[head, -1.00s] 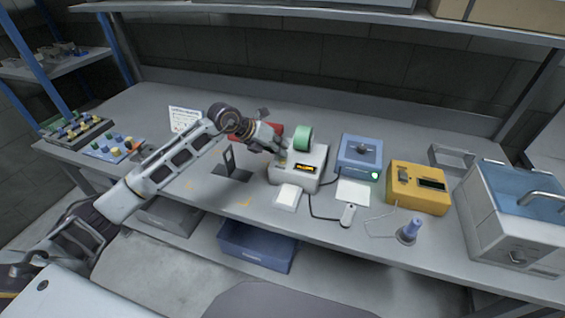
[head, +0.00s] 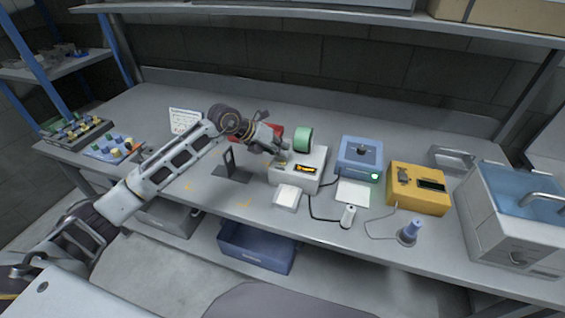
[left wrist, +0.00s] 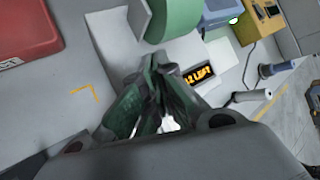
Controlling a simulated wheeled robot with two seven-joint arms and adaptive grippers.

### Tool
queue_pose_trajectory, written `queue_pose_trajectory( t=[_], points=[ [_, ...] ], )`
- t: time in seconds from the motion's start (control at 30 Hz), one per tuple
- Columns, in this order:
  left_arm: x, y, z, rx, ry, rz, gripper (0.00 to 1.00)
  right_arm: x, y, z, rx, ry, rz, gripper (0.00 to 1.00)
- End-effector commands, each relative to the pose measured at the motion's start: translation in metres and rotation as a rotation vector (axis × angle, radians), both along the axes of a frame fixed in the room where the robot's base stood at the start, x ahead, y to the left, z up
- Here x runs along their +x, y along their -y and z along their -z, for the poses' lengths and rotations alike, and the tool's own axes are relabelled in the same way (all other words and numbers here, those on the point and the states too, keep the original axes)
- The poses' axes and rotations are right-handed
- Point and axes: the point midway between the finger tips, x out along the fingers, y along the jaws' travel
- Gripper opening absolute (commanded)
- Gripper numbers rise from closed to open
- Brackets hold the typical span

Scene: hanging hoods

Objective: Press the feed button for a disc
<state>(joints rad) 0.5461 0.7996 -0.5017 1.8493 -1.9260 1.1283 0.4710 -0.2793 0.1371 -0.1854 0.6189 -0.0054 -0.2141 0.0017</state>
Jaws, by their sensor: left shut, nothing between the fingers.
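A white dispenser box (head: 312,160) with a green disc roll (head: 303,139) on top and an orange-lit display (head: 306,169) stands mid-bench. In the left wrist view, the display (left wrist: 199,75) shows text ending like "2 LEFT", and the green roll (left wrist: 172,18) is at the top. My left gripper (head: 284,160) is shut and empty, its fingertips at the left side of the dispenser. In the left wrist view, the gripper (left wrist: 150,75) covers part of the dispenser's face. I cannot tell if it touches, and I see no button clearly. My right gripper is not in view.
A red box (head: 268,131) lies behind my left gripper. A black stand (head: 231,165) is left of the dispenser, a white pad (head: 287,196) in front. A blue device (head: 358,157), yellow box (head: 418,187) and large grey machine (head: 515,225) stand to the right.

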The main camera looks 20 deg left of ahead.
Motion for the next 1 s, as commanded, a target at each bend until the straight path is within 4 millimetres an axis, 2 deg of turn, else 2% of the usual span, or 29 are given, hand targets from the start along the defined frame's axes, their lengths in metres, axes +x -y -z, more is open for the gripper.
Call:
queue_pose_trajectory(
  t=[1.0],
  points=[
    [-0.0001, 0.0000, 0.0083, 0.000, 0.000, 0.000, 0.00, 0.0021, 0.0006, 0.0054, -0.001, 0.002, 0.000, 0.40]
  ],
)
